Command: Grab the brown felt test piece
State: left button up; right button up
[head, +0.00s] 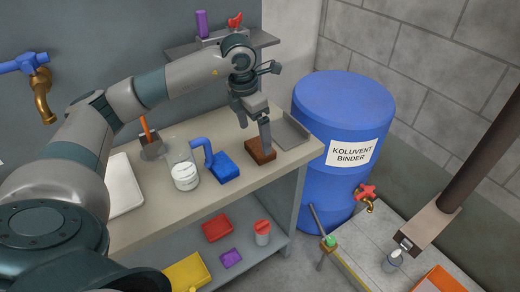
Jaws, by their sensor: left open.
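The brown felt test piece (258,155) is a small brown block lying on the beige bench top near its right end. My left gripper (265,142) reaches down over it from above, with its fingers at the block's upper side. The gripper is open. One finger covers part of the block, and I cannot tell whether it touches. My right gripper is not in view.
A blue block with a handle (225,167) and a glass beaker (183,170) stand left of the brown piece. A shallow grey tray (291,132) lies close on its right. A large blue drum (340,105) stands beyond the bench's right end. A shelf (190,46) hangs behind.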

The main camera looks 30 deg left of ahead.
aim_at(260, 147)
pick_arm(q)
jog(key=shift+w+d+f+p, duration=0.15)
jog(key=shift+w+f+p, duration=0.1)
jog(key=shift+f, duration=0.55)
jog(key=shift+w+d+f+p, duration=0.15)
jog(key=shift+f+p, duration=0.1)
jog(key=shift+f, duration=0.5)
jog(key=shift+w+d+f+p, duration=0.15)
jog(key=shift+f+p, duration=0.1)
jog(key=shift+f, duration=0.55)
jog(key=c, duration=1.1)
